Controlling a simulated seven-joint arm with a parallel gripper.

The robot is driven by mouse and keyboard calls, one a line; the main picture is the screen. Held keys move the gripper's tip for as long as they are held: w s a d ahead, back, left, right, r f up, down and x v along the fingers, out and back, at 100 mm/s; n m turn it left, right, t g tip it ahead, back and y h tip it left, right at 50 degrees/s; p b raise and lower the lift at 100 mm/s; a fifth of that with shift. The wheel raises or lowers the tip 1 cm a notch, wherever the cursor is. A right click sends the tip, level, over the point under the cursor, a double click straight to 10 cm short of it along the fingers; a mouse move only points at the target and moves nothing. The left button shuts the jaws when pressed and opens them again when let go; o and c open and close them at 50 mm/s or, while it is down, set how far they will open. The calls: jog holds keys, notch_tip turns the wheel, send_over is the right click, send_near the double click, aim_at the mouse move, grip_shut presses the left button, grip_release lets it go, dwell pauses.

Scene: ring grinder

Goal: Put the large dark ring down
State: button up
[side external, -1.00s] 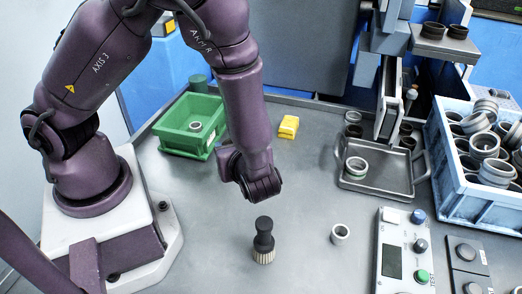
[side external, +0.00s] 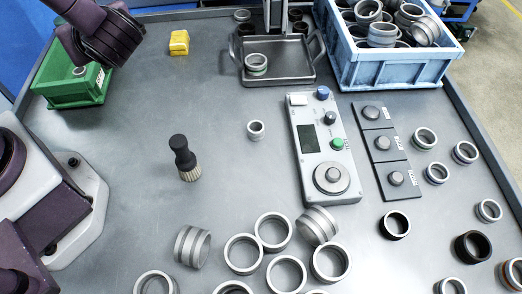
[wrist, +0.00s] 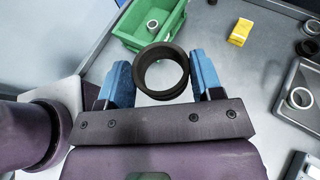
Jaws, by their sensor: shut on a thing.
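The large dark ring (wrist: 161,95) shows in the wrist view, its opening facing the camera. My gripper (wrist: 160,66) is shut on it, with one blue finger against each side. In the wrist view the ring appears just nearer than the green bin (wrist: 133,43); its height above the table is hard to judge. In the side view my wrist is at the top left beside the green bin (side external: 68,95), and the fingers and held ring are not visible there.
A small ring (side external: 78,71) lies in the green bin. A yellow block (side external: 179,43), a dark-handled brush (side external: 184,160) and a small ring (side external: 256,130) stand on the table. A tray (side external: 290,73), blue crate (side external: 390,75) and control box (side external: 318,150) are rightward. Many loose rings lie in front.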

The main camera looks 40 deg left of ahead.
jog(key=s+f+n+g+h, duration=0.2)
jog(key=s+f+n+g, duration=0.1)
jog(key=s+n+g, duration=0.55)
jog(key=s+d+n+g+h, duration=0.2)
jog(key=d+n+g+h, duration=0.4)
jog(key=d+n+h, duration=0.95)
jog(key=w+d+r+n+t+h, duration=0.2)
jog(key=w+r+n+t+h, duration=0.2)
jog(key=w+n+t+h, duration=0.45)
jog(key=n, duration=0.2)
send_over(257, 178)
jog(key=f, duration=2)
jog(key=shift+s+a+f, duration=0.1)
jog(key=shift+s+f, duration=0.15)
jog(key=shift+f, duration=0.15)
jog(key=shift+w+f, duration=0.15)
jog(key=shift+f, duration=0.75)
jog(key=shift+w+f, duration=0.1)
jog(key=shift+f, duration=0.8)
jog(key=shift+f, duration=0.1)
